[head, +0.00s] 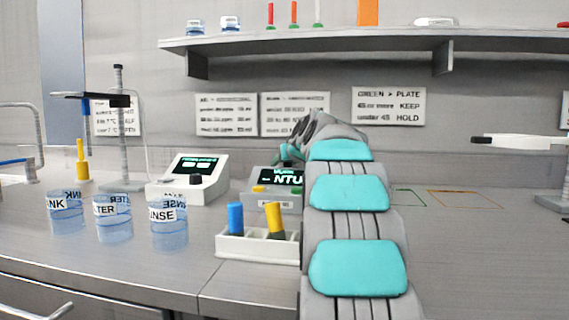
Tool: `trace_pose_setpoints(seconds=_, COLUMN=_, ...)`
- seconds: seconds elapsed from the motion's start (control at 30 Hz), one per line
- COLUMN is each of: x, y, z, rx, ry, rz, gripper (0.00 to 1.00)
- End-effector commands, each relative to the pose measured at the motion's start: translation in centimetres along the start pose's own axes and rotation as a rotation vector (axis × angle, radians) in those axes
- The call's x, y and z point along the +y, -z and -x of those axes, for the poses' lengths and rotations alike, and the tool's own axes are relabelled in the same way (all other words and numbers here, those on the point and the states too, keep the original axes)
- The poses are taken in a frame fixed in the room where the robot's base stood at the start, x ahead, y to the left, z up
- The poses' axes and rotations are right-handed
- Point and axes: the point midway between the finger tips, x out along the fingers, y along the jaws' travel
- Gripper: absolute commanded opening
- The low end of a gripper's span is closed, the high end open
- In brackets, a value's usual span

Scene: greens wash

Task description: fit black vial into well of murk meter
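The meter with the "NTU" display (289,178), which appears to be the murk meter, stands on the counter just left of my arm. Its right part and its well are hidden by my arm. My gripper (288,158) is over the back of this meter, mostly hidden behind my own arm links, so its fingers cannot be made out. I cannot see a black vial; it may be hidden behind the arm or in the gripper. A white rack (258,246) in front of the meter holds a blue-topped vial (235,217) and a yellow-topped vial (275,219), both upright.
Several labelled clear beakers (169,234) line the left counter. A stand (121,130) and a yellow probe (81,160) are behind them. A shelf (330,43) runs above. The right counter is largely clear.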

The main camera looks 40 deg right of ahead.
Motion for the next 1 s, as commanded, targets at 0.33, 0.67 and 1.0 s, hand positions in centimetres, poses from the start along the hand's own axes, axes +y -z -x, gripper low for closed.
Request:
trace_pose_setpoints(seconds=0.33, x=0.0, y=0.4, z=0.3, rx=0.000, ry=-0.001, rz=0.000, gripper=0.58)
trace_pose_setpoints(seconds=0.67, x=0.0, y=0.3, z=5.7, rx=0.002, ry=0.000, rz=0.000, gripper=0.58)
trace_pose_setpoints(seconds=1.0, x=0.0, y=0.3, z=11.1, rx=0.003, ry=0.000, rz=0.001, gripper=0.58)
